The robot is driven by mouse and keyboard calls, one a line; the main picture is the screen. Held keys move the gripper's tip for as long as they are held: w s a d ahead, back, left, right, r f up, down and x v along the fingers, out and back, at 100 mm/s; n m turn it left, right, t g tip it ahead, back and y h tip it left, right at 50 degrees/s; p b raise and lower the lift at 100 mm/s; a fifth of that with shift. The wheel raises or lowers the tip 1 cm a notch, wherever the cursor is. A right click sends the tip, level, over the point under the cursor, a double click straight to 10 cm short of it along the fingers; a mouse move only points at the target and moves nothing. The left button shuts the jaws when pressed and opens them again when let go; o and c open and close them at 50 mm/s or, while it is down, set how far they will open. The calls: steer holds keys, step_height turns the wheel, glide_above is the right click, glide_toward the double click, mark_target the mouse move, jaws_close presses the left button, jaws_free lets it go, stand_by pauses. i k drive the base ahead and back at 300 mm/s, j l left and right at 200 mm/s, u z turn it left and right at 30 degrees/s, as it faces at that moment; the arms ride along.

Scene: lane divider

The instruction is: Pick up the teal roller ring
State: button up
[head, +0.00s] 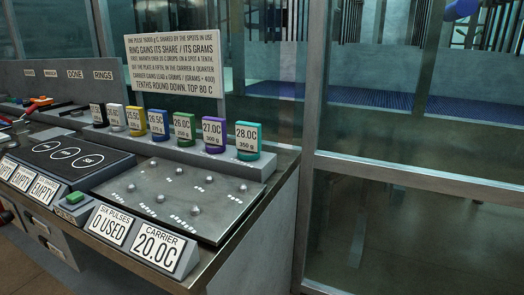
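The teal roller ring (249,126) stands at the right end of a row of coloured rings on a grey raised ledge (215,160) at the back of the bench. A white label reading 28.0C is on its front, with a smaller gram figure below. The purple ring (213,129) marked 27.0C is just to its left, with a small gap. My gripper is not in view, so its distance from the ring does not show.
Green (183,123), blue, yellow and other rings continue leftward. A sign board (173,65) stands behind them. A studded metal plate (178,197) lies in front, with a CARRIER 20.0C display (158,247) nearer. A framed glass wall (415,180) is at right.

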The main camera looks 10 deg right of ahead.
mark_target(248, 135)
steer(key=l, duration=0.75)
steer(key=i+j, duration=0.1)
steer(key=i, duration=0.3)
steer(key=i+j, duration=0.1)
steer(key=i, duration=0.3)
